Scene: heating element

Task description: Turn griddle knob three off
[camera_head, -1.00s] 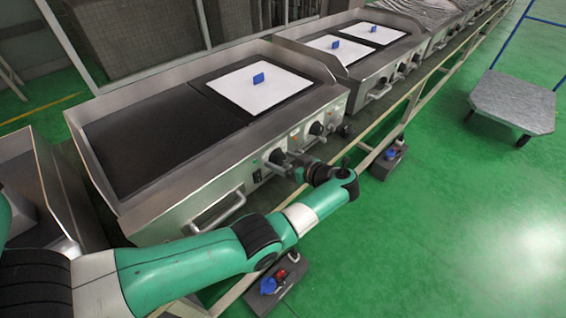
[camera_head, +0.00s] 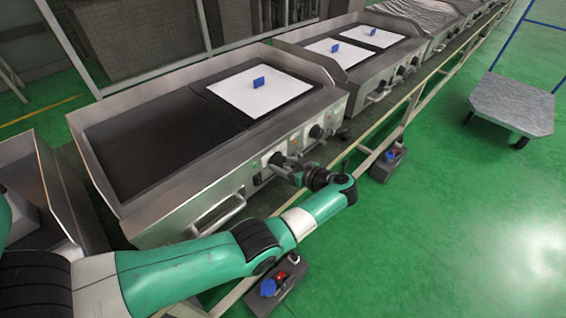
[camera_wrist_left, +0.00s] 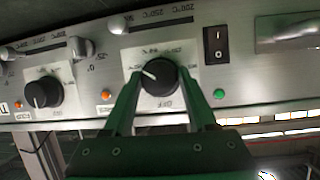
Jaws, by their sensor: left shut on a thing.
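The front griddle (camera_head: 160,135) has two dark knobs with white plates on its front panel. My left gripper (camera_head: 286,164) is at the left of these knobs (camera_head: 270,157). In the left wrist view, the fingers of my left gripper (camera_wrist_left: 156,95) stand on either side of this black knob (camera_wrist_left: 160,78) and are shut on it. A white mark on the knob points to the upper left in that view. The other knob (camera_wrist_left: 43,92) is free, at the left there; it also shows in the head view (camera_head: 316,131). My right gripper is not in view.
A black rocker switch (camera_wrist_left: 216,45) and a green light (camera_wrist_left: 219,94) are beside the held knob. A handle (camera_head: 217,213) sticks out of the panel further left. A rail (camera_head: 420,100) runs along the griddles. Open green floor lies to the right, with a cart (camera_head: 510,103).

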